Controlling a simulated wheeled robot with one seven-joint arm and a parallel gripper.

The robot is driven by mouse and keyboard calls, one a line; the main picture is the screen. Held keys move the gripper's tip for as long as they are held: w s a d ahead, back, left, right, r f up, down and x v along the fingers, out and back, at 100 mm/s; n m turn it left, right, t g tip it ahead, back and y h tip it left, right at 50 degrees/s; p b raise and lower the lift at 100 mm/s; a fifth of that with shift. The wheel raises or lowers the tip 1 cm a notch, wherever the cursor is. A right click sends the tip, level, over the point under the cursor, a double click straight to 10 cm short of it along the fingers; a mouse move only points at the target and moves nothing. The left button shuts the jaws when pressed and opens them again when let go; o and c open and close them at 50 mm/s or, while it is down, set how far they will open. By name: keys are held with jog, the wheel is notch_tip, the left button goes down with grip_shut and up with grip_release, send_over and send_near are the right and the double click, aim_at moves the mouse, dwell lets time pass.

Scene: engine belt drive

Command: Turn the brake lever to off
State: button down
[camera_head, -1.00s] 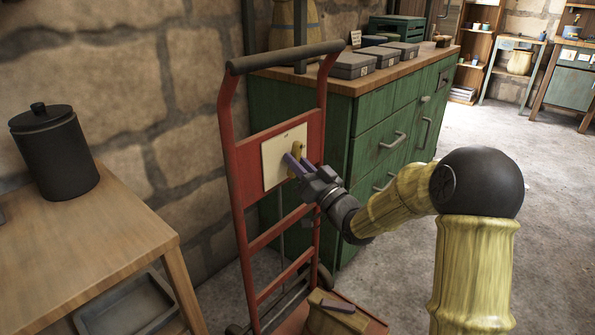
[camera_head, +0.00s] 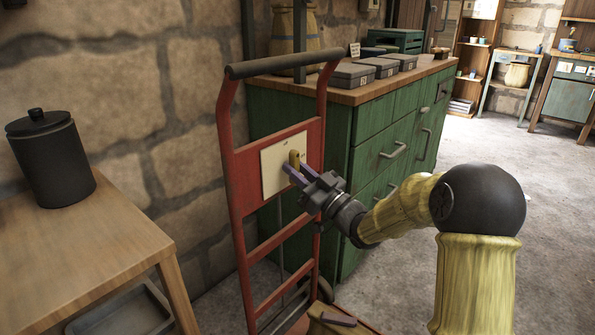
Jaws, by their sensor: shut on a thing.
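The brake lever (camera_head: 294,158) is a small yellow-tan handle on a cream plate (camera_head: 272,176). The plate is fixed to the upper part of a red hand truck (camera_head: 234,185). The lever's top shows and stands about upright; its lower part is hidden behind the fingers. My gripper (camera_head: 294,173), with purple fingers, comes in from the lower right and is shut on the lever. Small marks on the plate are too small to read.
A green cabinet (camera_head: 377,155) with grey boxes (camera_head: 352,75) on its wooden top stands close behind the hand truck. A wooden table (camera_head: 85,245) with a black canister (camera_head: 50,160) is at left. Open floor (camera_head: 480,145) lies to the right.

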jog(key=c, duration=1.4)
grip_release()
jog(key=shift+a+f, duration=0.1)
jog(key=shift+f, duration=0.15)
jog(key=shift+c, duration=0.2)
jog(key=shift+o, duration=0.6)
jog(key=shift+r+g, duration=0.1)
jog(key=shift+g, duration=0.2)
jog(key=p+v, duration=0.4)
jog(key=v, duration=1.3)
jog(key=shift+s+f, duration=0.2)
jog(key=shift+f, duration=0.05)
